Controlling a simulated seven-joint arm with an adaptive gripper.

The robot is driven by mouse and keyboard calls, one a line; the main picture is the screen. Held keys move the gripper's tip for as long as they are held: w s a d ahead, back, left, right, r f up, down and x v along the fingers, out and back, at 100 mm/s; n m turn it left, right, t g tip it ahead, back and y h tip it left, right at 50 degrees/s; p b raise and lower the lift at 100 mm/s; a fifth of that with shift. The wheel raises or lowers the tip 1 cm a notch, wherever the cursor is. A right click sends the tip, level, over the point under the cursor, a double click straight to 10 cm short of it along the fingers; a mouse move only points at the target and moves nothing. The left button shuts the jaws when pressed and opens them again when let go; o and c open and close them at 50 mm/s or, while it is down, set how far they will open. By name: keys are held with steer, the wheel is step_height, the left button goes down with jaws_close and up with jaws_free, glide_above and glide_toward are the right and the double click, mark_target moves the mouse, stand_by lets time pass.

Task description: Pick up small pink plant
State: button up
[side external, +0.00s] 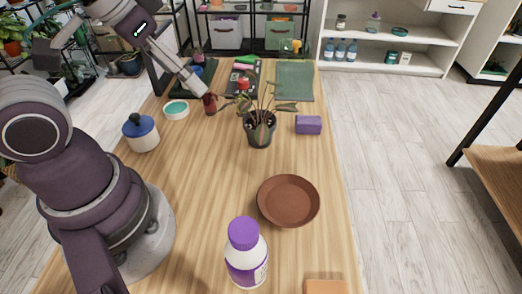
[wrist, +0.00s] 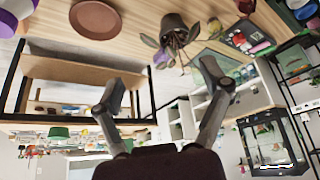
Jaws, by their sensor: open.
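A small potted plant (side external: 259,130) stands upright on the wooden table in the side view. It has a dark pot and thin, drooping dark green leaves with some pinkish tint. It also shows upside down in the wrist view, its dark pot (wrist: 174,27) near the top. My gripper (wrist: 163,78) is open, its two fingers spread wide with nothing between them. In the side view my arm reaches in from the upper left and its end is left of the plant, near the leaves. The fingertips are hard to make out there, and I cannot tell whether they touch a leaf.
A brown saucer (side external: 288,201) and a white bottle with a purple cap (side external: 246,256) stand nearer the camera. A purple block (side external: 308,125) lies right of the plant. A blue-lidded jar (side external: 141,134) and a teal-topped dish (side external: 176,109) are at left. Table between plant and saucer is clear.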

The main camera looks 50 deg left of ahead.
steer(key=shift+o, duration=1.2)
steer(key=m+g, duration=0.6)
steer(key=m, duration=0.7)
glide_above(260, 125)
steer(key=d, duration=0.1)
step_height(260, 125, down, 9)
steer(key=shift+w+f, duration=0.15)
steer(key=f, duration=0.7)
steer(key=a+f, duration=0.1)
steer(key=f, duration=0.2)
steer(key=shift+s+f, duration=0.2)
steer(key=shift+f, duration=0.1)
steer(key=c, duration=1.1)
